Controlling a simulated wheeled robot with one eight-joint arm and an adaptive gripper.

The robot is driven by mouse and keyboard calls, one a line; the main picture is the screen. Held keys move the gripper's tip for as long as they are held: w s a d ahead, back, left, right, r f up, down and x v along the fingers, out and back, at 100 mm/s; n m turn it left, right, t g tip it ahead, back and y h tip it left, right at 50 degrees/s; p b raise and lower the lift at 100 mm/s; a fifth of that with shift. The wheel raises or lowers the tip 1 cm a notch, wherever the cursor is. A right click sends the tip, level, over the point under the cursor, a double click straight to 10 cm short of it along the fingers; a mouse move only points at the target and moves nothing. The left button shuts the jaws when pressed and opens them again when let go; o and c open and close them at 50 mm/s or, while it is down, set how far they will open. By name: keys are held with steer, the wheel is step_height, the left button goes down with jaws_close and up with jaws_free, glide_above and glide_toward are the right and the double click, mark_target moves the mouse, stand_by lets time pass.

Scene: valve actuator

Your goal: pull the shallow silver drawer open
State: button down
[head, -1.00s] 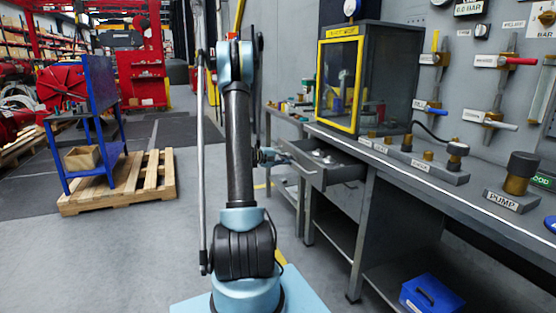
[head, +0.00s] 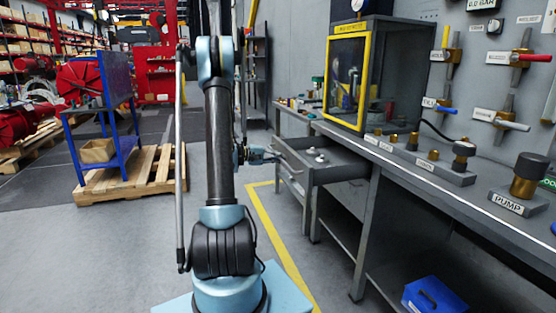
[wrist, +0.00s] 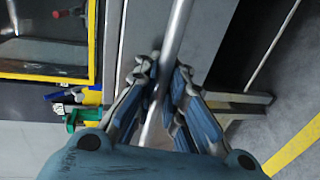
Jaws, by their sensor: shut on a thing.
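The shallow grey-silver drawer (head: 345,172) is pulled out from under the left part of the workbench, with small light items (head: 320,157) inside. In the head view my gripper (head: 276,158) is at the drawer's front, partly hidden by my arm. In the wrist view my gripper (wrist: 160,78) has its fingers on both sides of a long silver handle bar (wrist: 178,28) and is shut on it. The grey drawer front (wrist: 150,35) lies behind the bar.
A wooden pallet (head: 150,173) with a blue stand (head: 104,120) is at left. The floor between is clear.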

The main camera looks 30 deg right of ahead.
steer(key=c, duration=1.7)
jaws_free()
steer(key=shift+w, duration=0.1)
steer(key=v, duration=1.2)
steer(key=shift+f, duration=0.1)
steer(key=s+a+r+n+t+y, duration=0.25)
steer(key=s+a+y, duration=0.45)
steer(key=s+a, duration=0.65)
steer(key=s+a+f+t+y, duration=0.1)
steer(key=s+a+f+y, duration=0.1)
steer(key=s+a, duration=0.4)
steer(key=s+a+f+t+y, duration=0.1)
steer(key=s+a+f+y, duration=0.2)
steer(key=s+a, duration=0.4)
steer(key=s+a+f+t+y, duration=0.1)
steer(key=s+a+f+y, duration=0.2)
steer(key=s+a, duration=0.3)
steer(key=shift+s+a, duration=0.2)
steer(key=shift+a, duration=0.35)
